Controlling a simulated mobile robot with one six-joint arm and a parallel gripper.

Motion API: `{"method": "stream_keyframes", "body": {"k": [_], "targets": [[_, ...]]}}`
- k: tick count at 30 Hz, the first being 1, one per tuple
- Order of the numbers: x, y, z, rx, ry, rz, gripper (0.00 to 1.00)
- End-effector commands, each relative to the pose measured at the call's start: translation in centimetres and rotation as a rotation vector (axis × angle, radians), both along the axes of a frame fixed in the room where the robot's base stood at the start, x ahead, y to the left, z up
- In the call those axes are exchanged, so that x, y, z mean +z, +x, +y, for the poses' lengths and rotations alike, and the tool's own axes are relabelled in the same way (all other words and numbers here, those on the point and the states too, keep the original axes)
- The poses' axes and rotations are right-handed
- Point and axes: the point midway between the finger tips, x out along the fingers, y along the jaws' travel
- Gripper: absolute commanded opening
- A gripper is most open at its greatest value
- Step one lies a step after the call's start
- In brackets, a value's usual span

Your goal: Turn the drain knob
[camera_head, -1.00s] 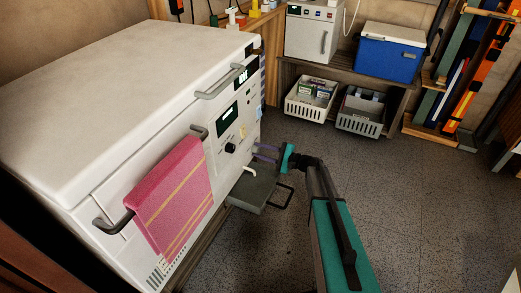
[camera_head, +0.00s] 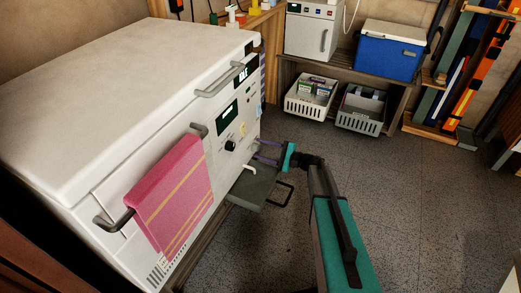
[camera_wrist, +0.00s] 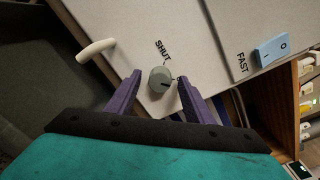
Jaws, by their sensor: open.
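The drain knob (camera_wrist: 158,80) is a small round grey knob on a pale panel in the wrist view, beside the printed word SHUT. A dark mark on it points right, towards a second label mostly hidden by a finger. My gripper (camera_wrist: 160,77) is open, with one purple finger on each side of the knob; I cannot tell whether they touch it. In the head view my gripper (camera_head: 268,151) is at the low right end of the white machine's front (camera_head: 218,165), and the knob cannot be made out there.
A white curved spout (camera_wrist: 95,48) is left of the knob, above a grey tray (camera_head: 252,190). A blue switch (camera_wrist: 272,50) is to the right. A pink towel (camera_head: 172,195) hangs on the machine's front rail. The floor (camera_head: 410,200) to the right is clear.

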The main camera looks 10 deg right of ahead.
Motion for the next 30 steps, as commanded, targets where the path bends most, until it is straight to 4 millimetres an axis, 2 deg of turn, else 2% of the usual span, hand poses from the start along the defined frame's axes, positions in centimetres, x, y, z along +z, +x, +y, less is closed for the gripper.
{"method": "stream_keyframes", "body": {"k": [21, 30], "targets": [[0.6, -6.3, -8.5, -0.002, -0.001, 0.001, 0.47], [0.6, -7.6, -10.4, 0.001, 0.0, 0.001, 0.47]]}}
